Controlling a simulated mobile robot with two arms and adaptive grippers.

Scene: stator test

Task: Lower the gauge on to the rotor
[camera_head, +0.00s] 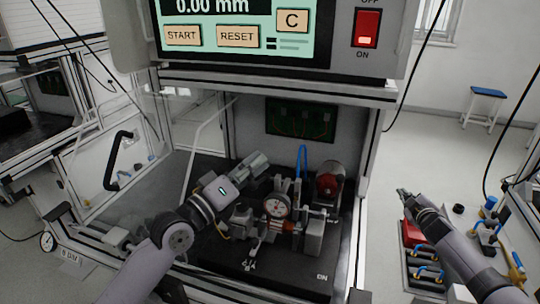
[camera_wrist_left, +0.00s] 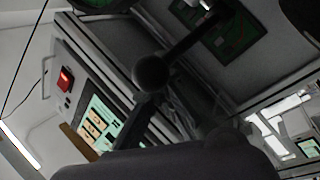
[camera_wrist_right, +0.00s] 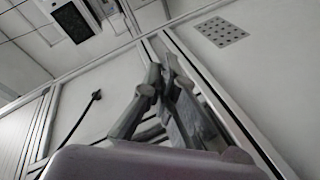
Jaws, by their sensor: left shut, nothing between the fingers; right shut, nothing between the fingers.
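My right gripper (camera_head: 403,192) is shut and empty, outside the cabinet on the right. It also shows shut in the right wrist view (camera_wrist_right: 166,62).
The control panel (camera_head: 237,60) reads 0.00 mm above the opening, beside a red switch (camera_head: 367,28). A blue curved handle or hose (camera_head: 301,161) rises behind the gauge. A clear door with a black handle (camera_head: 118,160) stands at left. A tool tray (camera_head: 424,262) lies at right.

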